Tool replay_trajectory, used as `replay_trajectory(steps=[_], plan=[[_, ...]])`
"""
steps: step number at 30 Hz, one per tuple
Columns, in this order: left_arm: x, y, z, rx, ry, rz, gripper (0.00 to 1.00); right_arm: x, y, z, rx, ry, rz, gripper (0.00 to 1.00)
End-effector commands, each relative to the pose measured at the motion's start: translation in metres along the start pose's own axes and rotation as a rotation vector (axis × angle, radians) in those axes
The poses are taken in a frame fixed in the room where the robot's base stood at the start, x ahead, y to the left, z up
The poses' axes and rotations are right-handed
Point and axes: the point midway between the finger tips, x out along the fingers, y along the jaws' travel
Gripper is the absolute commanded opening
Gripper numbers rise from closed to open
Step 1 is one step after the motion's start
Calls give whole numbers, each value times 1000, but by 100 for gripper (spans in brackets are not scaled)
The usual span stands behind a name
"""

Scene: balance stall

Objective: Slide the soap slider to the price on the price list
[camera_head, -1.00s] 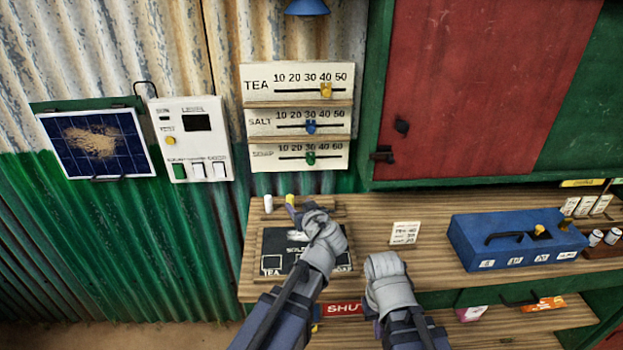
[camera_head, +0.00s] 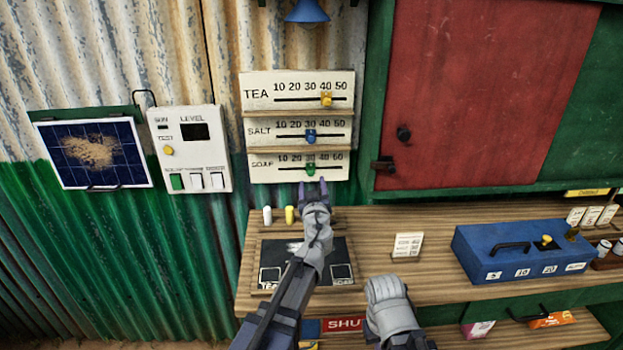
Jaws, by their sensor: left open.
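The soap slider is a green knob (camera_head: 311,168) on the lowest strip of the price board (camera_head: 262,167), at about the 30 mark. Above it the blue salt knob (camera_head: 310,136) is at about 30 and the yellow tea knob (camera_head: 326,100) at about 40. My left gripper (camera_head: 312,188) is open just below the soap strip, its two fingers pointing up, apart from the green knob. The small white price list card (camera_head: 407,246) stands on the counter; its print is too small to read surely. My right gripper (camera_head: 390,308) is low at the counter's front, its fingers not clearly visible.
A black slate board (camera_head: 300,270) lies on the counter under my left arm. White and yellow chalk pieces (camera_head: 290,215) stand behind it. A blue box (camera_head: 515,251) is on the right. A white switch panel (camera_head: 189,148) hangs on the wall at left.

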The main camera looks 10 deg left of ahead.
Motion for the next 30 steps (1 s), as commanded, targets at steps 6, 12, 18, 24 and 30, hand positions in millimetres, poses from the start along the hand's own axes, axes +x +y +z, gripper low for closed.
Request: replay_trajectory(steps=[6,12,18,24,30], plan=[[37,1,0,0,0,-2,59,0,0,0,0,0,0,0],[45,0,0,0,0,0,59,0,0,0,0,0,0,0],[44,0,0,0,0,0,55,0,0,0,0,0,0,0],[44,0,0,0,0,-1,32,0,0,0,0,0,0,0],[44,0,0,0,0,-1,10,0,0,0,0,0,0,0]])
